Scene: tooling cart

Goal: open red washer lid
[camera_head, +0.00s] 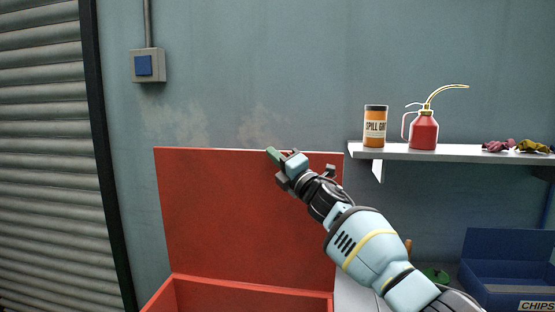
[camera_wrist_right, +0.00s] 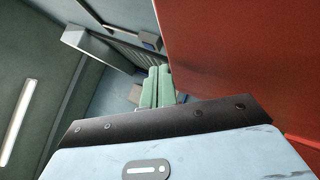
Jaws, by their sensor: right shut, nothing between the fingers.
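The red washer's lid (camera_head: 220,215) stands upright, raised from the red washer body (camera_head: 235,298) along its rear edge in the head view. The body's open top shows at the bottom of that view. My right gripper (camera_head: 273,156) is at the upper edge of the lid, in front of its face, with green fingertips. In the right wrist view the green fingers (camera_wrist_right: 158,87) are together and empty, beside the red lid surface (camera_wrist_right: 235,50). I cannot tell whether the fingers touch the lid. My left gripper is not in view.
A wall shelf (camera_head: 450,153) to the right holds an orange can (camera_head: 375,128), a red oil can (camera_head: 424,130) and crumpled rags (camera_head: 515,146). A blue chips bin (camera_head: 505,265) stands at lower right. A ribbed shutter (camera_head: 45,150) is at left.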

